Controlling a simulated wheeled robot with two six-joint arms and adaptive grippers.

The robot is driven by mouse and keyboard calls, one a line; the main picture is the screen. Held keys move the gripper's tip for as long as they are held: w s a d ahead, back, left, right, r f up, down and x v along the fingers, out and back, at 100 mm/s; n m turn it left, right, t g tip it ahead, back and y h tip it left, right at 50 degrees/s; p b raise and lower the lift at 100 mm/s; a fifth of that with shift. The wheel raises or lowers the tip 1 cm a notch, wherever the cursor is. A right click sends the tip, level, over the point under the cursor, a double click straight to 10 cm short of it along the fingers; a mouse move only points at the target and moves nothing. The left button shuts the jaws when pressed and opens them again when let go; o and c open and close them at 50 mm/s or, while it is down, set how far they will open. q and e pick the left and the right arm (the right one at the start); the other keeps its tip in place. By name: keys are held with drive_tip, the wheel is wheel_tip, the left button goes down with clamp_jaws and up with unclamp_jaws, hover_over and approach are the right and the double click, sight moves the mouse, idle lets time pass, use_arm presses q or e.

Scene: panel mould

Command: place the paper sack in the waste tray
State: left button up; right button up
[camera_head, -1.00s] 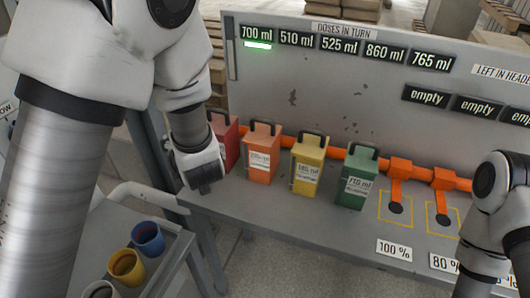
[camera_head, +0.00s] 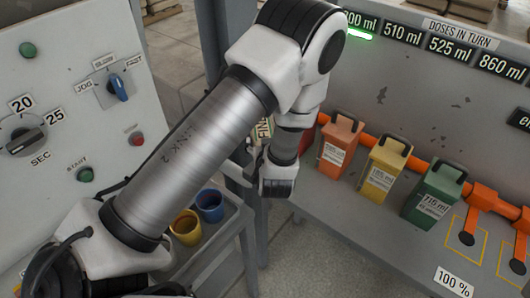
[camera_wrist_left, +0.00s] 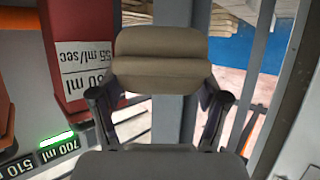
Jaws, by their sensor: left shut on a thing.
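My left gripper (camera_head: 278,186) hangs beside the red canister, at the left end of the grey bench. In the left wrist view its grey-brown pads and dark links (camera_wrist_left: 162,120) fill the middle. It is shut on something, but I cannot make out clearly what. No paper sack can be told for certain in either view, and none shows below the gripper in the head view. I cannot pick out a waste tray. My right gripper is out of view.
Red (camera_wrist_left: 85,45), orange (camera_head: 338,147), yellow (camera_head: 382,167) and green (camera_head: 432,193) canisters line the bench. A grey trolley (camera_head: 232,228) with blue (camera_head: 210,205) and yellow (camera_head: 186,228) cups stands below my left arm. A control panel (camera_head: 60,130) with dials is at the left.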

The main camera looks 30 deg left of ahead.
use_arm(q)
wheel_tip(320, 180, down, 5)
drive_tip(key=shift+w+a+f+p, duration=0.1)
drive_tip(key=shift+w+a+p, duration=0.05)
drive_tip(key=shift+p, duration=0.2)
drive_tip(key=shift+f, duration=0.1)
drive_tip(key=o, duration=1.2)
